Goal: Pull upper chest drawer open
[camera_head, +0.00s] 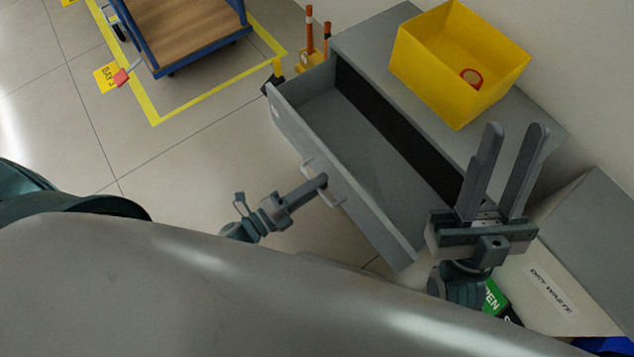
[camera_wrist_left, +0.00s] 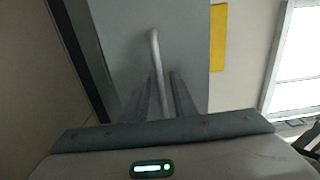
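The upper drawer (camera_head: 350,150) of the grey chest (camera_head: 365,38) stands well out, its inside visible and empty. Its pale bar handle (camera_head: 327,183) is on the front panel. My left gripper (camera_head: 318,183) is at this handle. In the left wrist view the handle (camera_wrist_left: 155,52) runs between the two fingers of my left gripper (camera_wrist_left: 167,95), which are close on both sides of it. The contact itself is partly hidden. My right gripper (camera_head: 508,165) is open and empty, fingers pointing up, in front of the chest's right end.
A yellow open bin (camera_head: 440,65) holding a red-orange ring (camera_head: 471,78) stands on the chest top. A dry waste container (camera_head: 560,285) is at lower right. A blue-framed cart (camera_head: 190,30) stands in a yellow-marked bay.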

